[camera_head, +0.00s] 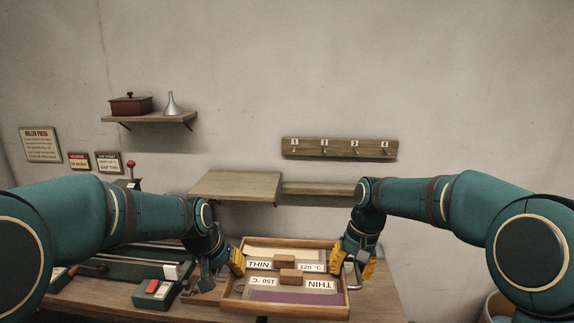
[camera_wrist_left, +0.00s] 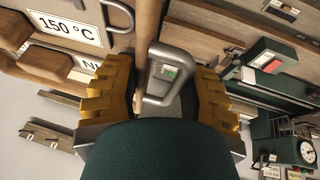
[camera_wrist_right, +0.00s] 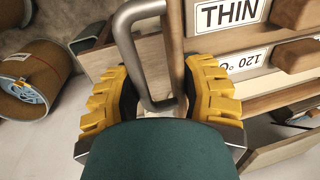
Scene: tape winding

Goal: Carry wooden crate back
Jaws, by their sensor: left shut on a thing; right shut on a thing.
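The wooden crate (camera_head: 292,311) is at the lower middle of the head view, at the workbench. Inside are wooden blocks, a purple sheet and cards reading THIN, 120 °C and 150 °C. My left gripper (camera_head: 236,262) is at the crate's left side, shut on its metal handle, which shows in the left wrist view (camera_wrist_left: 178,72). My right gripper (camera_head: 366,268) is at the right side, shut on the other metal handle, seen in the right wrist view (camera_wrist_right: 128,50). The crate looks roughly level. I cannot tell whether its underside touches the bench.
A green machine (camera_head: 110,262) and a box with a red button (camera_head: 153,289) stand on the bench (camera_head: 385,300) at left. Behind are a low wooden shelf (camera_head: 237,185) and a numbered peg rail (camera_head: 340,149). A round bin (camera_wrist_right: 35,80) is on the floor at right.

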